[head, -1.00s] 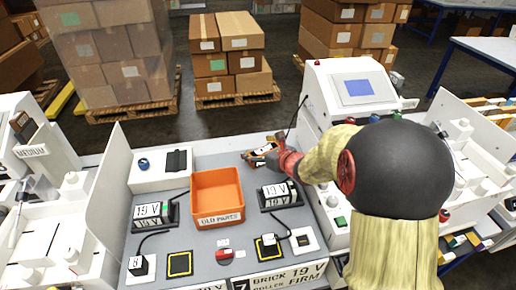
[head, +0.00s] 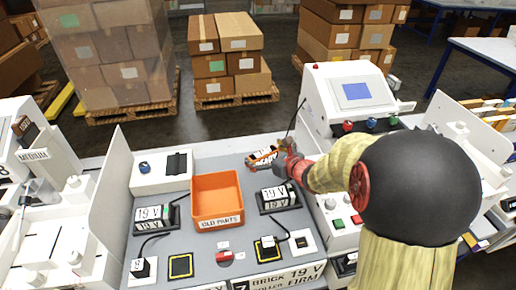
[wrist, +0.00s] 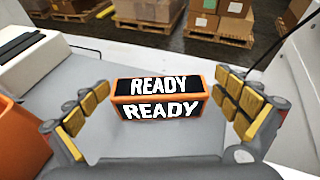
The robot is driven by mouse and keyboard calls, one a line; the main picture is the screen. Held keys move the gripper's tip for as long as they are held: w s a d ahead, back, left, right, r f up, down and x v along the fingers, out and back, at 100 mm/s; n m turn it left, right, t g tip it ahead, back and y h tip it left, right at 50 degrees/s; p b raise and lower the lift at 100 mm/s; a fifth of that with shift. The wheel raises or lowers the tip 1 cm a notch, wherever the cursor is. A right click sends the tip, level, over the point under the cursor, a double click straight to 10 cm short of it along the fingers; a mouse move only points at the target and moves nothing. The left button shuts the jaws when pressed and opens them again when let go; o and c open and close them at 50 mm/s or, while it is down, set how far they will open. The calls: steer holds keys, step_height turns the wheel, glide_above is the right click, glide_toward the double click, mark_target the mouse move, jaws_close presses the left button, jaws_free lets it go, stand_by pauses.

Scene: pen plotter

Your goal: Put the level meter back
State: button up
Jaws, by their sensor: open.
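In the wrist view the box (wrist: 160,97) faces me upright and reads "READY" twice. My gripper (head: 289,161) is at its right side in the head view. In the wrist view my gripper (wrist: 163,112) is open, with yellow-padded fingers on either side of the box. Gaps show between both fingers and the box, and nothing is held.
An orange "OLD PARTS" bin (head: 217,199) stands left of the box. A "19 V" unit (head: 279,197) sits in front of it. A white console with a screen (head: 352,97) rises at the right. A white charger-like block (head: 161,171) stands left. Bare grey bench lies around the box.

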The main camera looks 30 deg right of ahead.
steer(key=p+v, duration=0.2)
steer(key=v, duration=0.5)
steer(key=shift+s+r, duration=0.1)
steer(key=shift+s, duration=0.25)
